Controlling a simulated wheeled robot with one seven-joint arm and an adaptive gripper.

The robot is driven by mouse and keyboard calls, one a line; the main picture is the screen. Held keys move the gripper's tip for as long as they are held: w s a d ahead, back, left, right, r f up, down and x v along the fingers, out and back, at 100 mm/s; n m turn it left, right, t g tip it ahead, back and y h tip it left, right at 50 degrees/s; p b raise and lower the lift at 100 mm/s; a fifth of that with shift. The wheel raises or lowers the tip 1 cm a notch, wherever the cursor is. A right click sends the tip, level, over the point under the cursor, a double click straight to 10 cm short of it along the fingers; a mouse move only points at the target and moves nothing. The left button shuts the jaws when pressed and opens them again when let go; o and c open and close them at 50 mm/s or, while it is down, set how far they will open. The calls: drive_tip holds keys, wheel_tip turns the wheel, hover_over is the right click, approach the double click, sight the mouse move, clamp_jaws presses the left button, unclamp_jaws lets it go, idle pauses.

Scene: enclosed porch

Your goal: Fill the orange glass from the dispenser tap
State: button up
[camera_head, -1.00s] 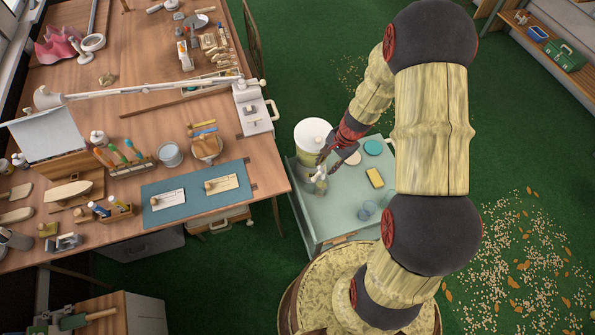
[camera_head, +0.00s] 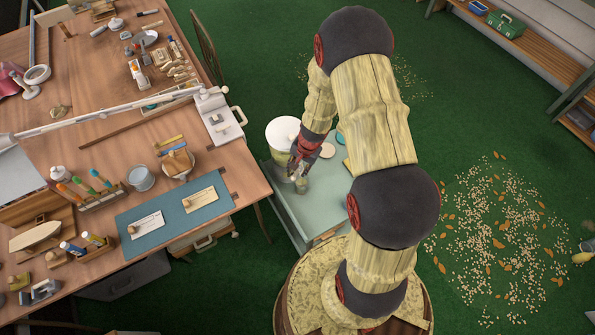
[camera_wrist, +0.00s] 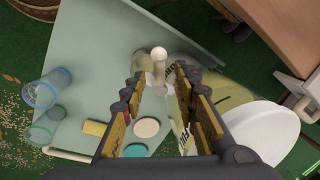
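The dispenser (camera_head: 284,132) is a pale yellow-green container with a white lid, standing on a light green table (camera_head: 283,200). It also shows at the right of the wrist view (camera_wrist: 258,130). My gripper (camera_head: 300,168) is beside the dispenser, low over the table. In the wrist view my gripper (camera_wrist: 160,78) has its fingers apart. A white round knob (camera_wrist: 158,53) on a pale upright part shows just beyond and between the fingertips; it looks like the tap, and contact cannot be told. I cannot make out an orange glass in any view.
Two clear glasses with blue and green rims (camera_wrist: 45,90) (camera_wrist: 44,125) stand at the table's left in the wrist view. A yellow sponge (camera_wrist: 95,128), a beige disc (camera_wrist: 147,127) and a teal disc (camera_wrist: 135,150) lie nearby. A cluttered wooden workbench (camera_head: 110,130) stands left of the table.

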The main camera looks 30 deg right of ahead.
drive_tip(key=shift+w+f, duration=0.1)
drive_tip(key=shift+f, duration=0.45)
drive_tip(key=c, duration=0.7)
clamp_jaws()
